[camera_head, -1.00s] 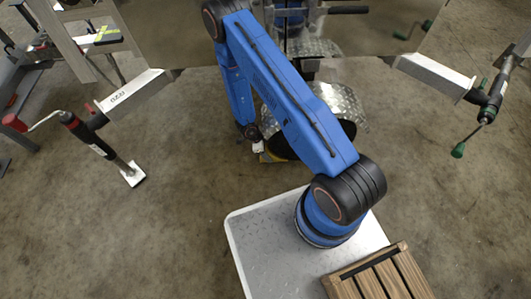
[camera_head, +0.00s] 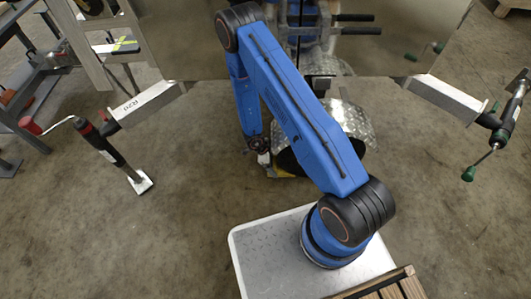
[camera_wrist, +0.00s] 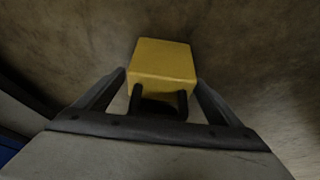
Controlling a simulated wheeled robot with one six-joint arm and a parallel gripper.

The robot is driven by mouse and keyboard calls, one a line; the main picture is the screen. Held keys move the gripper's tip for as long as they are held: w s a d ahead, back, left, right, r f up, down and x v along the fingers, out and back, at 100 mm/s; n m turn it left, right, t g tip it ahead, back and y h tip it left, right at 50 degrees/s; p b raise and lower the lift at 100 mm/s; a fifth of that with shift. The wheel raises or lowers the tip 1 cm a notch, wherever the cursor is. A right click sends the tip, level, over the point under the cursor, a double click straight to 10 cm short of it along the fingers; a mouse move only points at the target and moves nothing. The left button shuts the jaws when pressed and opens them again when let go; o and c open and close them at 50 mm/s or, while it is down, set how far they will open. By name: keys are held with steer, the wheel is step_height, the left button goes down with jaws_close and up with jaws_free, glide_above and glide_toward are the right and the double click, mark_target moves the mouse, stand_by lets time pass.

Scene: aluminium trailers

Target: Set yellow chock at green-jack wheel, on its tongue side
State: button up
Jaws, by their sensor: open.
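The yellow chock (camera_wrist: 163,66) lies on the concrete floor in the wrist view, ahead of my open gripper (camera_wrist: 160,100), whose fingers stand at its near end. In the head view only a bit of the chock (camera_head: 284,172) shows by the foot of a dark wheel (camera_head: 290,160), beside my gripper (camera_head: 263,156). My arm hides much of that wheel. The jack with green handles (camera_head: 502,128) is at the right on a silver drawbar. The frames do not show clearly which trailer the wheel belongs to.
A jack with a red handle (camera_head: 108,148) stands at the left on another drawbar. A silver tread-plate fender (camera_head: 345,122) covers the wheel. Metal trailer panels (camera_head: 400,45) close off the back. A wooden slatted crate (camera_head: 390,288) is at the bottom. Open floor lies left and right.

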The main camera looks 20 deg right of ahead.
steer(key=v, duration=1.4)
steer(key=shift+r, duration=0.3)
stand_by(0.4)
stand_by(0.5)
